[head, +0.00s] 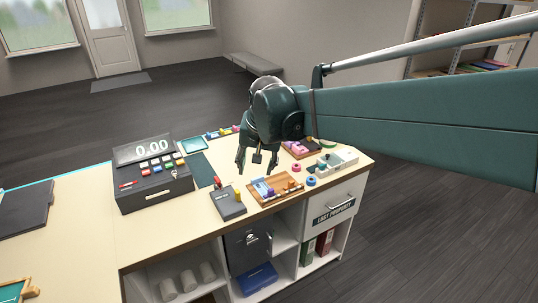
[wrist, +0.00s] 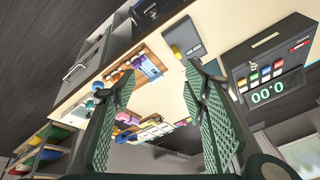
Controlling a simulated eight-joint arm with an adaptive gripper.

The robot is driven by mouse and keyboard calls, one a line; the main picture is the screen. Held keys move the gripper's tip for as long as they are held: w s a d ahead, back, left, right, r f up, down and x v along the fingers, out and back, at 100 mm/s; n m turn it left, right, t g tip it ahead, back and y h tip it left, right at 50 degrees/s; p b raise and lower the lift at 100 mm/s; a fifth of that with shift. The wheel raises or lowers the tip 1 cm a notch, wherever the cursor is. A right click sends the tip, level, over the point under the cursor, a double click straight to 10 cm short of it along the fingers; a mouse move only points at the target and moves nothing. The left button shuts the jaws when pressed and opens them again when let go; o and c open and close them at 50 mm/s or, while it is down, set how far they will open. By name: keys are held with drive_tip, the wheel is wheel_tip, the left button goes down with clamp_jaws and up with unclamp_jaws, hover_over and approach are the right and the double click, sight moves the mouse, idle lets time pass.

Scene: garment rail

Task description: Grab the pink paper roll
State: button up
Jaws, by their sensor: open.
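My gripper (head: 256,160) is open and points down over the counter, above and behind the front wooden tray. In the wrist view my gripper (wrist: 158,80) has its fingers spread, with nothing between them. A small pinkish-red ring-shaped roll (head: 296,167) lies on the counter right of my gripper, between the two wooden trays. It looks like the pink paper roll, but it is too small to be sure. A blue ring-shaped roll (head: 311,181) lies just in front of it. In the wrist view the rolls are small, near the left finger.
The front wooden tray (head: 252,193) holds several coloured pieces; another tray with pink pieces (head: 300,147) stands behind. A grey box (head: 344,157) sits at the right end. A cash register (head: 153,180) and a dark box (head: 227,204) stand left. Bare counter (head: 100,235) lies at front left.

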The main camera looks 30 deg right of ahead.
drive_tip(key=w+d+f+m+g+p, duration=0.1)
drive_tip(key=w+d+m+p, duration=0.15)
drive_tip(key=w+d, duration=0.6)
drive_tip(key=m+g+p, duration=0.3)
drive_tip(key=m, duration=0.7)
approach(297, 165)
drive_tip(key=shift+w+a+f+y, duration=0.1)
drive_tip(key=shift+a+f+y, duration=0.1)
drive_tip(key=shift+y, duration=0.2)
drive_tip(key=shift+d+f+g, duration=0.3)
drive_tip(key=shift+d+f, duration=0.2)
drive_tip(key=shift+w+f, duration=0.1)
drive_tip(key=shift+f, duration=1.2)
